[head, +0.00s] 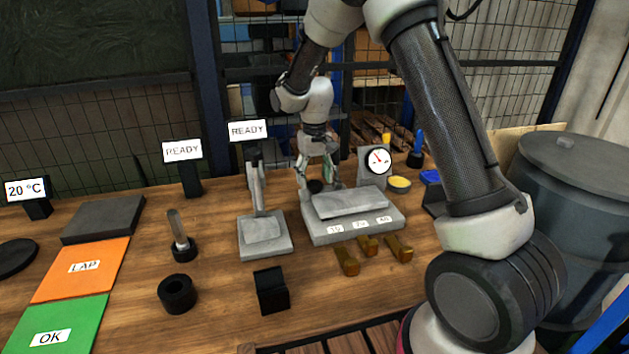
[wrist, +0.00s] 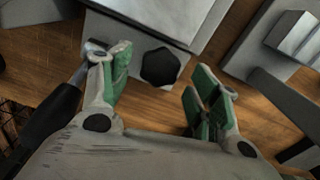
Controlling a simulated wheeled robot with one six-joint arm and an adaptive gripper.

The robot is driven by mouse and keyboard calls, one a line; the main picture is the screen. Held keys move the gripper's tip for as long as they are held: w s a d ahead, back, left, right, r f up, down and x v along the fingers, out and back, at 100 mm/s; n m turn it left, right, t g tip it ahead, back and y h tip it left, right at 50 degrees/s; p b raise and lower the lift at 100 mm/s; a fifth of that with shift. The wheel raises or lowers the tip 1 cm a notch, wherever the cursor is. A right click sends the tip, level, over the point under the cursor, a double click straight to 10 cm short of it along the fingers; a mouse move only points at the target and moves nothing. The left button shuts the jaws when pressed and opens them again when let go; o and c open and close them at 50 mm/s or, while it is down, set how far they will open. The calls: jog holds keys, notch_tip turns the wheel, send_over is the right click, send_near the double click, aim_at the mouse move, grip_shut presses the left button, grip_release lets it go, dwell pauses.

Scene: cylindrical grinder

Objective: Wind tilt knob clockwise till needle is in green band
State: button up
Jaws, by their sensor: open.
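A black lobed knob (wrist: 160,67) sits against the edge of a grey metal block in the wrist view. In the head view it is a dark shape (head: 315,186) behind the grey block (head: 392,218), partly covered by my gripper. My gripper (head: 319,184) is open and points down there. In the wrist view my gripper (wrist: 157,62) has its green-padded fingers on either side of the knob, with gaps; contact is not visible. A round white dial (head: 378,161) with a red needle stands behind the block; the needle seems to point up-left. I cannot make out a green band.
A grey stand (head: 266,234) is left of the block. Brass pieces (head: 369,246) lie in front. A dark handle (wrist: 55,112) is close to the left finger in the wrist view. A yellow-topped tin (head: 400,184) and blue-handled tool (head: 417,146) stand behind. A drum (head: 575,215) is right.

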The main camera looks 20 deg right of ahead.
jog(key=shift+f, duration=0.75)
jog(key=c, duration=1)
jog(key=m, duration=0.4)
jog(key=shift+m, duration=0.4)
jog(key=o, duration=1)
